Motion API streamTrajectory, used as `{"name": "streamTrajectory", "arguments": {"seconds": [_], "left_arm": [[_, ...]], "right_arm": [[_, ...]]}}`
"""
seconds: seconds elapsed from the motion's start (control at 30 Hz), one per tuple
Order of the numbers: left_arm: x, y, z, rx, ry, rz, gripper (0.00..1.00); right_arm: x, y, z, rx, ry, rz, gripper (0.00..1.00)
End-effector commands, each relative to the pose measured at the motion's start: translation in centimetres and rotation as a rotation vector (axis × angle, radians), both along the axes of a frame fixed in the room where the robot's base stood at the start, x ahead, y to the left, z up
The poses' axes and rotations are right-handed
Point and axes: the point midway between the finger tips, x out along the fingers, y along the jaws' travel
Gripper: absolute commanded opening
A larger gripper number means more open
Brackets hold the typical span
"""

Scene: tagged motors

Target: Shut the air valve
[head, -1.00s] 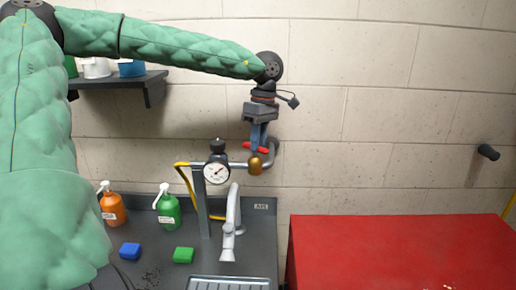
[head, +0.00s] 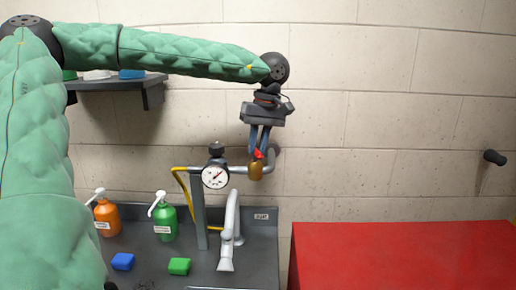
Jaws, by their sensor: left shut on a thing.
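The air valve has a brass body (head: 256,171) on a grey pipe above the sink counter. Its red lever (head: 258,154) shows as a short piece on top of the body, seen nearly end-on. My left gripper (head: 258,149) points down from above, with its blue fingers shut on the red lever. The fingers hide part of the lever. A pressure gauge (head: 215,176) is on the pipe to the left of the valve. My right gripper is not in view.
A grey faucet (head: 231,225) stands below the pipe. Orange (head: 107,219) and green (head: 165,218) pump bottles, a blue sponge (head: 123,261) and a green sponge (head: 180,266) are on the counter. A yellow hose (head: 181,184) hangs left of the gauge. A red cabinet (head: 400,255) is at right.

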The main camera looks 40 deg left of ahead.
Motion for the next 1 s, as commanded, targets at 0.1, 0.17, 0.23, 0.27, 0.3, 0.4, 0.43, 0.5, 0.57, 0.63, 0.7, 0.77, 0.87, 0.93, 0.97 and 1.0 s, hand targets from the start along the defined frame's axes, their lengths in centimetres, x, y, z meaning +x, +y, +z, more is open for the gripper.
{"name": "streamTrajectory", "arguments": {"seconds": [0.1,0.17,0.23,0.27,0.3,0.4,0.43,0.5,0.57,0.63,0.7,0.77,0.87,0.93,0.97,1.0], "left_arm": [[0.0,0.0,-0.1,0.0,-0.002,-0.06,0.0],[-0.1,0.0,-0.1,0.0,-0.002,-0.093,0.0],[-0.1,0.0,-0.1,0.001,-0.003,-0.132,0.0],[-0.1,0.0,-0.1,0.001,-0.003,-0.149,0.0],[-0.1,0.0,-0.1,0.001,-0.003,-0.173,0.0],[-0.2,0.0,-0.1,0.0,-0.001,-0.237,0.0],[-0.2,0.0,-0.1,0.001,-0.001,-0.255,0.0],[-0.3,0.0,-0.1,0.001,-0.001,-0.296,0.0],[-0.3,0.0,0.0,0.001,-0.001,-0.327,0.0],[-0.3,0.0,0.0,0.001,-0.002,-0.356,0.0],[-0.3,0.0,0.0,0.0,-0.001,-0.379,0.0],[-0.3,0.0,0.0,0.0,-0.001,-0.396,0.0],[-0.3,0.0,0.0,0.001,-0.002,-0.413,0.0],[-0.3,0.0,0.0,0.0,-0.001,-0.421,0.0],[-0.3,0.0,0.0,0.0,-0.001,-0.423,0.0],[-0.3,0.0,0.0,0.0,-0.001,-0.425,0.0]], "right_arm": [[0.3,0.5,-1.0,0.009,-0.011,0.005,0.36],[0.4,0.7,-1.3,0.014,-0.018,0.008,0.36],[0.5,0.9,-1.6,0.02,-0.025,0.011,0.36],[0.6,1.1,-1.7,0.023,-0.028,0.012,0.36],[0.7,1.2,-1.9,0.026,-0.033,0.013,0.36],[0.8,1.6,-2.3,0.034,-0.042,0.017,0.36],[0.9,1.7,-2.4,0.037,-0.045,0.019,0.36],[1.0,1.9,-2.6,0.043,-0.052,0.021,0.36],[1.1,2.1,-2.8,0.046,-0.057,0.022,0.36],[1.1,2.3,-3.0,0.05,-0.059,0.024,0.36],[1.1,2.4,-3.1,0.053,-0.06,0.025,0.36],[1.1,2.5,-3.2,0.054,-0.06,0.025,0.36],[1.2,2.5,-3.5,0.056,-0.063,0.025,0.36],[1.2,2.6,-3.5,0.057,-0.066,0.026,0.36],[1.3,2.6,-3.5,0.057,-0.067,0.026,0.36],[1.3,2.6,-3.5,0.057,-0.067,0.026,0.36]]}}
